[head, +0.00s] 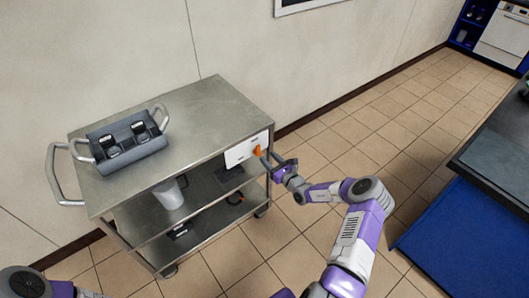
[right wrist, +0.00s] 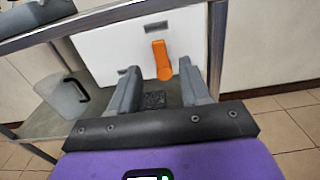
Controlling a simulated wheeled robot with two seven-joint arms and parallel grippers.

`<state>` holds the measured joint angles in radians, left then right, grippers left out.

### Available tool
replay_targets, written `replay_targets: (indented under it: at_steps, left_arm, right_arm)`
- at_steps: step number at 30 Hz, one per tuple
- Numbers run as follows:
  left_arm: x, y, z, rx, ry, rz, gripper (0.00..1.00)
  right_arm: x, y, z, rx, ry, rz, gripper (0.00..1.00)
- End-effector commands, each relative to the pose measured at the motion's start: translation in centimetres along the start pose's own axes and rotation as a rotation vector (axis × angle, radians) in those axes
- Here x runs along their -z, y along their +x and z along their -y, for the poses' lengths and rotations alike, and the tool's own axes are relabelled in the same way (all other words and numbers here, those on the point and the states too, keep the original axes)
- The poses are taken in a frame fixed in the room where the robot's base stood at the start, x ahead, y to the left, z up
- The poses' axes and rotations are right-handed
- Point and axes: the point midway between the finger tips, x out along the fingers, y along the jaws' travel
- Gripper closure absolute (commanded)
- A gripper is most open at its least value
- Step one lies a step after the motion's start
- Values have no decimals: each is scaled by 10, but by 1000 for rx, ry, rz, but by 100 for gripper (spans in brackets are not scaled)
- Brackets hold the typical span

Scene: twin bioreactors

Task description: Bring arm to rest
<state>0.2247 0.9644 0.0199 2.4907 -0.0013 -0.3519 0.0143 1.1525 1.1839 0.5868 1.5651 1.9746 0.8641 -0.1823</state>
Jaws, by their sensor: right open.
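My right gripper (head: 279,164) is open in front of the white panel (head: 240,151) at the right end of the steel cart. Its two grey fingers also show in the right wrist view (right wrist: 165,85), spread apart with nothing held between them. An orange handle (head: 257,151) sits on the panel; in the right wrist view the orange handle (right wrist: 161,60) hangs down just beyond the fingertips. I cannot tell whether a finger touches it. Of my left arm only a part shows at the bottom left of the head view; its gripper is out of view.
The steel cart (head: 205,105) has a grey twin-vessel unit (head: 122,144) on top. A whitish container (head: 168,194) stands on its middle shelf. A dark-topped blue counter (head: 440,235) stands at the right. Tiled floor (head: 385,125) between cart and counter is free.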

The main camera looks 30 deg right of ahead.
Motion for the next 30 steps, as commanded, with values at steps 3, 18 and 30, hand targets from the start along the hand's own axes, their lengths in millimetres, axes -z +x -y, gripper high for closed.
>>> replay_targets:
  at_steps: [3, 18, 30]
  left_arm:
    - [0, -4, -1, 0, 0, 0, 57]
    - [0, -4, -1, 0, 0, 0, 57]
    - [0, -4, -1, 0, 0, 0, 57]
  right_arm:
    - [0, -12, 0, 1, 0, -2, 53]
    - [1, -15, 0, 0, 0, 0, 53]
    - [31, -18, -128, -382, -116, -154, 53]
